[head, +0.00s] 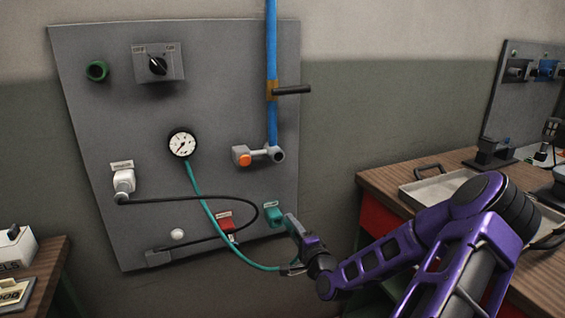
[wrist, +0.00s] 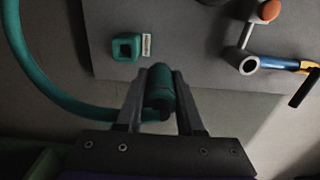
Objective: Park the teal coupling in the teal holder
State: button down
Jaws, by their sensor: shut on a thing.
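The teal coupling (wrist: 160,88) is gripped between the two fingers of my gripper (wrist: 158,78) in the wrist view. In the head view my gripper (head: 292,222) is at the panel's lower right, and the coupling is mostly hidden there. The teal holder (head: 273,215) is fixed low on the panel, just left of my gripper. In the wrist view the holder (wrist: 126,47) is a square teal socket with a dark opening beside a small pale label. It lies up and left of the coupling, apart from it. A teal hose (head: 205,208) runs from the gauge to my gripper.
The grey panel (head: 85,100) also carries a gauge (head: 182,143), a red holder (head: 226,224), a white holder (head: 123,180) with a black hose (head: 215,197), and an orange-tipped valve (head: 242,157). A workbench (head: 378,184) with a tray stands at right. The wall right of the panel is bare.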

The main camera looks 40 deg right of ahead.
notch_tip(320, 180, down, 7)
jog(key=shift+r, duration=0.15)
dwell(0.5)
jog(key=shift+w, duration=0.15)
jog(key=shift+x, duration=2.3)
jog(key=shift+x, duration=1.45)
dwell(0.4)
jog(key=shift+c, duration=2.3)
grip_release()
jog(key=p+v, duration=0.1)
jog(key=v, duration=1.6)
